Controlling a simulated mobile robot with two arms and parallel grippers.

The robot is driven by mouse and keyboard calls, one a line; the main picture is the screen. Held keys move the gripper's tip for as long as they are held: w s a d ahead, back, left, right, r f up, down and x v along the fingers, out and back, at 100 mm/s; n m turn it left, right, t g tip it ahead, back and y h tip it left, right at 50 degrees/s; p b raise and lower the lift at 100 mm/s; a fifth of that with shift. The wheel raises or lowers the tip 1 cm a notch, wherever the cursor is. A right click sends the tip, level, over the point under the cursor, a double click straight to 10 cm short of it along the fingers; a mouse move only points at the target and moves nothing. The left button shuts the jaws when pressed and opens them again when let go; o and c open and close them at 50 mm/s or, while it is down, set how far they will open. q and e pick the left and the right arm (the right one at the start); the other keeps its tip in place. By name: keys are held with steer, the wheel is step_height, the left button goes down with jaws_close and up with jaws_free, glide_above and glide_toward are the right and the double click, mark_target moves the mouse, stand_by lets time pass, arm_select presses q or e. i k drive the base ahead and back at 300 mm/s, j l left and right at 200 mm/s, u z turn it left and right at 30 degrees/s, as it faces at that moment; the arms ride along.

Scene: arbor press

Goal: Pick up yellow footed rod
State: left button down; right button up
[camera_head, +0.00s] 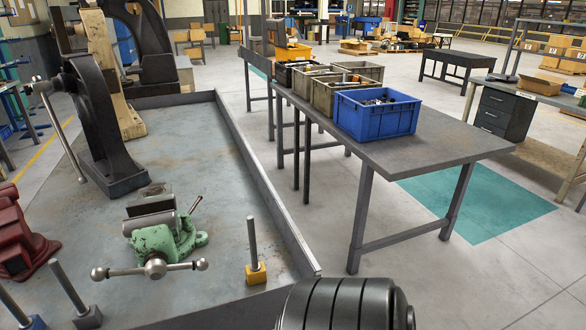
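The yellow footed rod (256,274) stands upright on the grey metal bench (215,205), near its front right corner. It has a grey metal rod rising from a small yellow block foot. Nothing touches it. Two similar rods with dark feet, a first one (88,317) and a second one (36,322), stand at the lower left and look tilted in the picture. The second is partly cut off by the picture's edge. Neither of my grippers is in view.
A green vise (165,238) with a long handle sits left of the yellow rod. A black arbor press (108,135) stands behind it, a red vise (18,240) at far left. The bench has a raised right rim (262,180). A side table carries a blue bin (376,115).

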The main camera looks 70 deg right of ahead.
mark_target(255, 273)
steer(key=i+l+z, duration=0.1)
steer(key=z, duration=0.35)
steer(key=i+z, duration=0.1)
steer(key=z, duration=0.35)
steer(key=i+z, duration=0.1)
steer(key=z, duration=0.35)
steer(key=i+z, duration=0.1)
steer(key=z, duration=0.35)
steer(key=i+z, duration=0.1)
steer(key=z, duration=0.35)
